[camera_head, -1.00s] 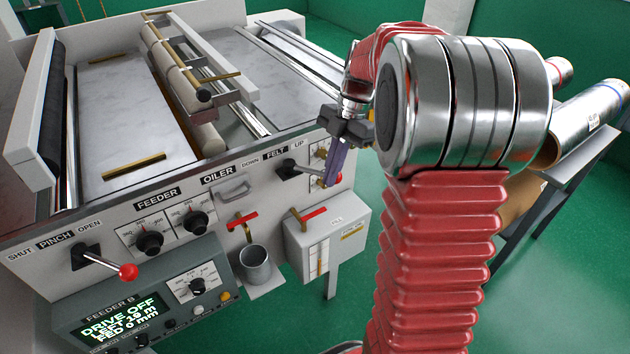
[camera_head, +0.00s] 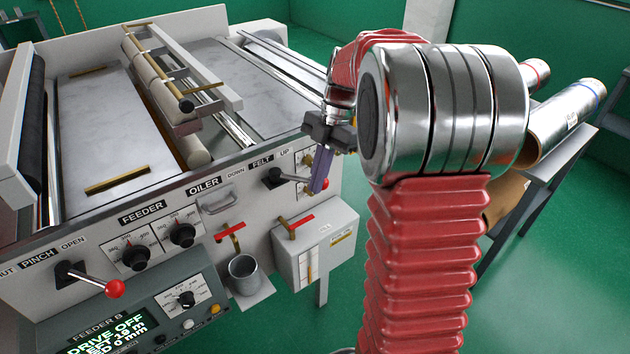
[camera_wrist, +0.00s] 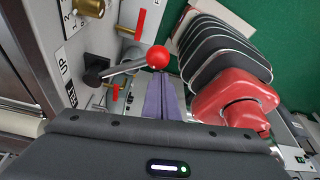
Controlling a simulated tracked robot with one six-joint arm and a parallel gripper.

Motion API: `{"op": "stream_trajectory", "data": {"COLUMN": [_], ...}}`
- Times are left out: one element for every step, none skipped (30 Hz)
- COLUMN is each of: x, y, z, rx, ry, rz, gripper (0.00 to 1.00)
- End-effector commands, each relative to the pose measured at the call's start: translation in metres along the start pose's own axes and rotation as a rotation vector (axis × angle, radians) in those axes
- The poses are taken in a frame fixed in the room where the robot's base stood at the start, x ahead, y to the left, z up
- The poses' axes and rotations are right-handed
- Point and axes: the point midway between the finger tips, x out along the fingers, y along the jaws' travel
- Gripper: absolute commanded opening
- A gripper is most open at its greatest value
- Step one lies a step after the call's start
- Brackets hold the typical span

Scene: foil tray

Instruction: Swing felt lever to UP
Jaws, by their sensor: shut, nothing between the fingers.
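The felt lever (camera_head: 294,178) has a dark base on the machine's front panel, below the FELT label (camera_head: 261,161). Its rod points right, towards the UP side of the label. Its red ball is partly hidden behind my fingers in the head view. It shows clearly in the wrist view as a red ball (camera_wrist: 158,57) on a metal rod. My gripper (camera_head: 320,172) has purple fingers, shut and empty, pointing down beside the ball. In the wrist view the fingertips (camera_wrist: 166,80) lie right by the ball; I cannot tell if they touch.
The pinch lever (camera_head: 90,279), feeder dials (camera_head: 182,235) and a metal cup (camera_head: 243,275) on a bracket are further left. A grey box (camera_head: 318,245) with a red-handled valve juts out below the felt lever. A table with rolls (camera_head: 565,125) stands at the right.

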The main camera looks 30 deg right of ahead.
Motion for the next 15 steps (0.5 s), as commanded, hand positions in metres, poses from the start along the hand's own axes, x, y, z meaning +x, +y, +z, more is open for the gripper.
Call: {"op": "stream_trajectory", "data": {"x": [0.0, 0.001, 0.002, 0.002, 0.003, 0.003, 0.004, 0.004, 0.005, 0.002, -0.002, -0.006, -0.009, -0.013, -0.017], "y": [-0.001, -0.001, -0.002, -0.002, -0.002, -0.003, -0.004, -0.004, -0.005, -0.004, -0.004, -0.003, -0.003, -0.002, -0.002], "z": [-0.005, -0.009, -0.013, -0.015, -0.018, -0.021, -0.024, -0.027, -0.03, -0.029, -0.029, -0.029, -0.029, -0.029, -0.029], "rx": [-0.001, -0.001, -0.001, -0.001, -0.002, -0.002, -0.002, -0.002, -0.001, 0.0, 0.0, 0.0, 0.0, 0.0, 0.0], "ry": [0.0, 0.0, 0.001, 0.001, 0.002, 0.002, 0.002, 0.003, 0.003, 0.002, 0.002, 0.003, 0.003, 0.002, 0.003], "rz": [0.001, 0.0, 0.0, 0.0, 0.0, 0.0, 0.0, 0.0, 0.0, 0.001, 0.001, 0.001, 0.001, 0.001, 0.0], "gripper": [0.0, 0.0, 0.0, 0.0, 0.0, 0.0, 0.0, 0.0, 0.0, 0.0, 0.0, 0.0, 0.0, 0.0, 0.0]}}
